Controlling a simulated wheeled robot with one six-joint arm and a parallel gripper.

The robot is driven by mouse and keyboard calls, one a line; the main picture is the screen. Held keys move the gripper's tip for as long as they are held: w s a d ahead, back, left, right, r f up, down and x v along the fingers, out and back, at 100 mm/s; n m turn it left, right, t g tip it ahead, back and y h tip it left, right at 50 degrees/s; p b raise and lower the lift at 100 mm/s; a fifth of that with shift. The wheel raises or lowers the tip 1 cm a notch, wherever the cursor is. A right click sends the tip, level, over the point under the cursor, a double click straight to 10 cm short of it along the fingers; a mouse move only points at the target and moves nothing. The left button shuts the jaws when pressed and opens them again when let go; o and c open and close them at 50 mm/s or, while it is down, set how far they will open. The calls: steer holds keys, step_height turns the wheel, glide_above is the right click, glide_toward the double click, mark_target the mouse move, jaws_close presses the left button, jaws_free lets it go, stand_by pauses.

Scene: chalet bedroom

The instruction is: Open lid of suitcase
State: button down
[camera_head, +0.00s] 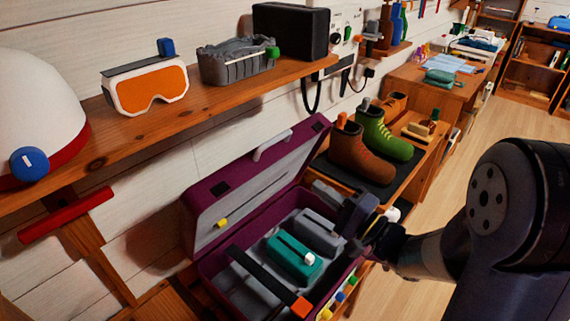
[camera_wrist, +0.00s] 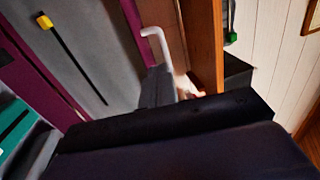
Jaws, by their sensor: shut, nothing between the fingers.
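The purple suitcase (camera_head: 208,268) stands below the shelf in the head view, with its grey-lined lid (camera_head: 232,197) raised and leaning back towards the wall. A white handle (camera_head: 272,143) is on the lid's upper edge; it also shows in the wrist view (camera_wrist: 156,42). Inside the case lie grey pieces, a teal item (camera_head: 287,258) with a white knob, and a black bar with an orange end. My gripper (camera_head: 322,190) is at the right side of the case, near the lid's right edge. It is shut and empty. In the wrist view my own wrist hides the lower part.
A wooden shelf (camera_head: 200,105) above holds a helmet, orange goggles (camera_head: 146,90), a grey basket (camera_head: 238,62) and a black box (camera_head: 291,32). Brown and green boots (camera_head: 383,132) stand on a dark mat just right of the lid. Open wooden floor (camera_head: 425,185) lies at the right.

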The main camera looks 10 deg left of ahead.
mark_target(275, 156)
steer(key=p+x, duration=0.1)
steer(key=x, duration=1.3)
steer(key=shift+s, duration=0.1)
steer(key=w+a+r+g+h+p, duration=0.1)
steer(key=w+a+h+p, duration=0.1)
steer(key=a+p, duration=0.4)
steer(key=w+a+r+g+h+p, duration=0.1)
steer(key=w+a+p, duration=0.4)
steer(key=p, duration=0.6)
steer(key=shift+w+a+r+h+p, duration=0.4)
steer(key=shift+a+r, duration=0.3)
steer(key=shift+a, duration=0.5)
